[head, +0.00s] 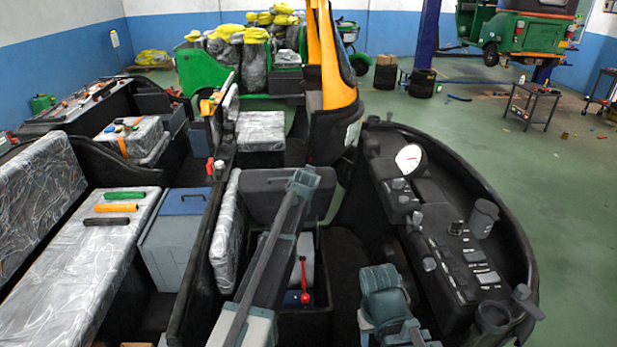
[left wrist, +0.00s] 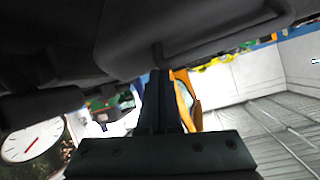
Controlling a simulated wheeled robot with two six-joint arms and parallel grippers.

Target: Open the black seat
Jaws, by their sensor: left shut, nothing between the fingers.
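The black seat (head: 288,193) is tilted up in the middle of the head view, above an open black compartment (head: 318,322). A red-knobbed lever (head: 304,297) shows inside the compartment. My left gripper (head: 303,180) is shut and empty, its tip overlapping the right part of the raised seat. In the left wrist view, the shut fingers (left wrist: 160,85) point toward a large dark surface with a bar along it, probably the seat. I cannot tell whether they touch it. Part of my right arm shows at the bottom centre of the head view; its gripper cannot be made out.
A plastic-wrapped backrest (head: 226,235) stands left of the seat. A black dashboard (head: 440,235) with a white gauge (head: 408,158) curves along the right. An orange-and-black panel (head: 335,85) rises behind. Wrapped benches (head: 75,275) lie left. Green floor (head: 565,220) is open at right.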

